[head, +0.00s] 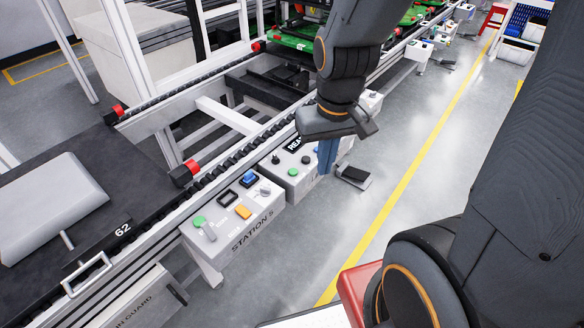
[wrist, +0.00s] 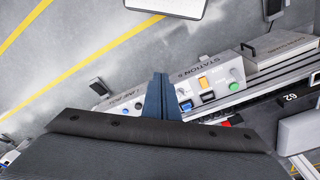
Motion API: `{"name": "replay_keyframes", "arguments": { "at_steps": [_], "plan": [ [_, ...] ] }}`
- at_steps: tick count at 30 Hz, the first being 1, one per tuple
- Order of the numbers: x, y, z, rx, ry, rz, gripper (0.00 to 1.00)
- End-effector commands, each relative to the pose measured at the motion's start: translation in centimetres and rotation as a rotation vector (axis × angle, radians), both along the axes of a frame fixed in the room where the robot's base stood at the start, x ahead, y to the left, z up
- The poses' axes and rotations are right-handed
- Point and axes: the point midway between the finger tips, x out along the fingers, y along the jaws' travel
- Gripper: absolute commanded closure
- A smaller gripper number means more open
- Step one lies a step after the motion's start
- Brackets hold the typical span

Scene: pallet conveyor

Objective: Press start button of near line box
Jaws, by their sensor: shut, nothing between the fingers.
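The near line box (head: 297,186) is a light grey box on the conveyor's side rail, just beyond the Station 5 box. In the head view its top shows a green button (head: 292,171), a black knob (head: 276,159) and a dark display reading "REA…" (head: 292,145). My gripper (head: 326,168) points down with its blue fingers together, over or beside the box's right part, which it partly hides. I cannot tell whether it touches the box. In the wrist view the blue fingers (wrist: 160,88) are closed and empty, with the line box (wrist: 122,102) to their left.
The Station 5 box (head: 240,226) carries green, orange, blue and black controls. A conveyor pallet marked 62 (head: 110,232) is at left. A dark pedal-like object (head: 352,177) lies on the floor to the right. The floor by the yellow line (head: 410,175) is clear.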

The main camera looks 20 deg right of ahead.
Motion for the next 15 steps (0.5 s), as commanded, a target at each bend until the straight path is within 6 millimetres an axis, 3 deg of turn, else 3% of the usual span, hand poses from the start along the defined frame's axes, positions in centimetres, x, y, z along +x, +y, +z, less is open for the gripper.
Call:
{"name": "replay_keyframes", "arguments": {
  "at_steps": [4, 7, 11, 15],
  "plan": [
    [0.6, 0.3, -0.1, 0.01, -0.011, -0.016, 1.0],
    [2.7, 1.4, -0.5, 0.041, -0.045, -0.075, 1.0],
    [8.1, 3.8, -1.6, 0.117, -0.138, -0.251, 1.0],
    [15.1, 5.8, -3.5, 0.19, -0.268, -0.52, 1.0]
  ]
}}
